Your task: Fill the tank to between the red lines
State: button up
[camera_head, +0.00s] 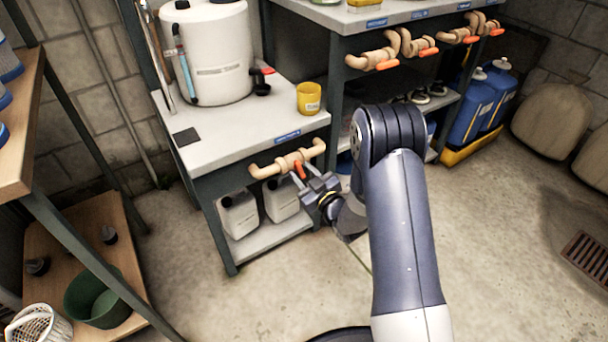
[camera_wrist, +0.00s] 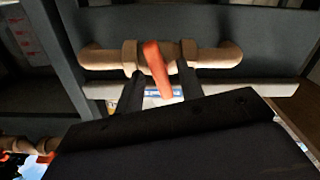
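A white tank (camera_head: 214,56) stands on the left bench, with a thin upright tube (camera_head: 184,68) showing blue on its left side. Red lines on the tank cannot be made out. A beige pipe valve (camera_head: 272,168) is fixed to the bench's front, with an orange-red handle (camera_head: 299,169) pointing downward and outward. My gripper (camera_head: 310,181) is at this valve. In the wrist view, the open fingers of my gripper (camera_wrist: 160,88) stand on either side of the handle (camera_wrist: 156,68), in front of the pipe (camera_wrist: 222,57). Whether a finger touches the handle is unclear.
A yellow cup (camera_head: 309,98) stands on the bench top (camera_head: 232,133) near its right edge, beside a black spout (camera_head: 262,88). White jugs (camera_head: 239,214) sit on the shelf below. More orange-handled valves (camera_head: 380,61) line the right bench. The floor in front is open.

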jog(key=shift+c, duration=0.2)
grip_shut()
jog(key=shift+f+m+b, duration=0.2)
jog(key=shift+m+b, duration=0.5)
jog(key=shift+b, duration=0.15)
jog(key=shift+r+m+b, duration=0.15)
jog(key=shift+m+b, duration=0.35)
jog(key=shift+m, duration=0.5)
jog(key=shift+o, duration=0.2)
grip_release()
jog(key=shift+s+d, duration=0.1)
